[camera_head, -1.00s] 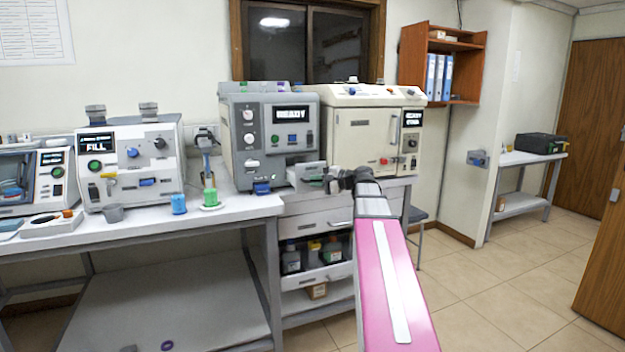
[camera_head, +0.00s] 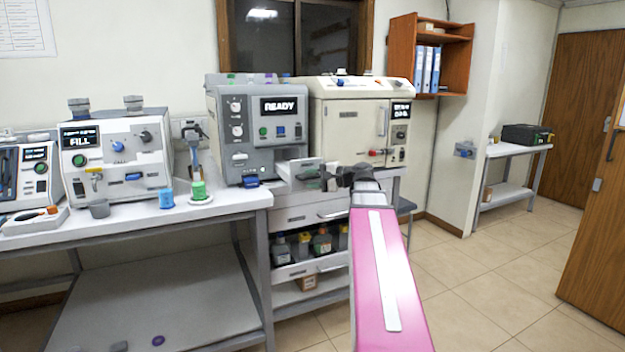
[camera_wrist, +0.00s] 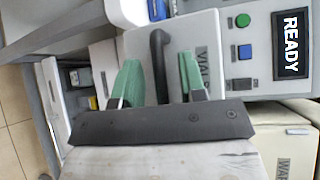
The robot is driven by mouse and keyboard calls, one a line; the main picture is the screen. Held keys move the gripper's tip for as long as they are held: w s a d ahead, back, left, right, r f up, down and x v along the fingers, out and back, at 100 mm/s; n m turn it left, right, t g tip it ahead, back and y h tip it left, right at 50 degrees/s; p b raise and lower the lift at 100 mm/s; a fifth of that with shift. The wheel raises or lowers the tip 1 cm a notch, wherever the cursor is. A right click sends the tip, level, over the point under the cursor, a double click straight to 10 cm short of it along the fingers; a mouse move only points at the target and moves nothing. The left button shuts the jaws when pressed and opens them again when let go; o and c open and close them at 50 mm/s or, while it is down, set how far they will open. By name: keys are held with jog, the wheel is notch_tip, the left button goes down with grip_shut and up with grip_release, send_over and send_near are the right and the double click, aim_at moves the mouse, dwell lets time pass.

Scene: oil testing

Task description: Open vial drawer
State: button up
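In the head view the drawer front (camera_head: 307,170) sits low on the right of the grey machine (camera_head: 258,120) showing "READY". My gripper (camera_wrist: 159,80) has green fingers, one on each side of the handle with visible gaps. It is open around the handle, not clamped on it. In the head view my gripper (camera_head: 335,180) is dark and small at the drawer front; its fingers are hard to make out there.
A cream oven-like machine (camera_head: 355,120) stands close on the right. Below is a bench drawer (camera_head: 300,216) and an open shelf of bottles (camera_head: 322,242). The floor (camera_head: 460,275) at right is clear.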

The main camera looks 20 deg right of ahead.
jog(key=v, duration=1)
jog(key=shift+s+d, duration=0.2)
jog(key=shift+d, duration=0.15)
jog(key=a+f+g+h, duration=0.3)
jog(key=a+f, duration=0.4)
jog(key=f, duration=0.6)
jog(key=s+a+f+n+g+h, duration=0.2)
jog(key=s+a+f+n+h, duration=0.1)
jog(key=f, duration=0.7)
jog(key=s+a+f+n+g+h, duration=0.2)
jog(key=s+a+f+n+h, duration=0.1)
jog(key=f, duration=0.7)
jog(key=s+a+f+n+g+h, duration=0.2)
jog(key=a+f, duration=0.4)
jog(key=f, duration=0.3)
jog(key=s+n+h, duration=0.1)
jog(key=s+h, duration=0.1)
jog(key=shift+s+f+g, duration=0.25)
jog(key=shift+f+g, duration=0.15)
